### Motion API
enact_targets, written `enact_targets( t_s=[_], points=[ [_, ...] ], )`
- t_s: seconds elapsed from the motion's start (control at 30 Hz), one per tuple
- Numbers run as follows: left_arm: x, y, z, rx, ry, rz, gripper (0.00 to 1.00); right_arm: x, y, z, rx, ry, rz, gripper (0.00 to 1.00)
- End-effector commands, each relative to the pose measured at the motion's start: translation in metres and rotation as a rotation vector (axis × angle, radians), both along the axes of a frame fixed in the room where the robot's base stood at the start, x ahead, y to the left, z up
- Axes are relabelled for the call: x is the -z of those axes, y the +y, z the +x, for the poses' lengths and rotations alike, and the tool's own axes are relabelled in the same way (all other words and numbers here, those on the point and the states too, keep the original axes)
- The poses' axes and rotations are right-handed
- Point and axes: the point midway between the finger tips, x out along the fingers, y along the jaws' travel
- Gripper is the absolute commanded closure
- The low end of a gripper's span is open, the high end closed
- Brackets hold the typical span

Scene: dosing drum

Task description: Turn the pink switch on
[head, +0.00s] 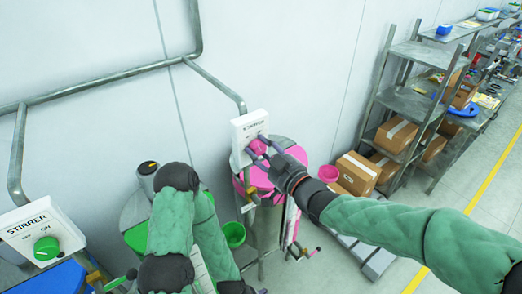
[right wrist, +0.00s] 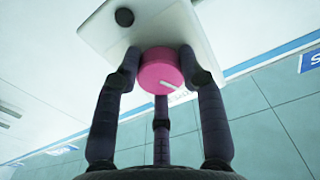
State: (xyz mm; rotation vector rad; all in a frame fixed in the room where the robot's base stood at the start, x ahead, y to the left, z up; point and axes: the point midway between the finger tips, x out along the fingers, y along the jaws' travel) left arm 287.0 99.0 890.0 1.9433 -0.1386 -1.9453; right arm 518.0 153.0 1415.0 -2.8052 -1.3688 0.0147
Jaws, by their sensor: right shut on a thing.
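The pink switch (head: 257,146) is a round knob on a white box (head: 248,127) on the wall, marked STIRRER. My right gripper (head: 262,150) is at this knob, with its fingers around it. In the right wrist view the pink switch (right wrist: 162,72) sits between the fingers of the right gripper (right wrist: 160,80), and a pale pointer mark shows on its face. The fingers partly hide the knob and the box's lettering in the head view. My left arm shows low in the middle of the head view, but its fingers are not clearly seen.
A second STIRRER box (head: 38,232) with a green knob (head: 46,248) is at the left. A drum with a pink lid (head: 262,178) stands below the pink switch. Grey pipes (head: 100,84) run along the wall. Shelves with cardboard boxes (head: 357,172) stand at the right.

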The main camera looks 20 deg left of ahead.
Motion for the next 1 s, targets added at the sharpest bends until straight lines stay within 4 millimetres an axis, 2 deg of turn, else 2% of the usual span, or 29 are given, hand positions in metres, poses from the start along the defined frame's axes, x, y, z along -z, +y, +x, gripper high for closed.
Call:
enact_targets(
  t_s=[0.43, 1.0],
  points=[
    [0.0045, 0.0, -0.0001, 0.0, 0.0, 0.0, 0.0, 0.0005, 0.0001, 0.0, 0.0, 0.289, 0.224, 0.92],
    [-0.0039, 0.0, 0.0, 0.0, 0.0, 0.0, 0.0, 0.0005, 0.0001, -0.0001, 0.0, 0.664, 0.516, 0.92]
  ],
)
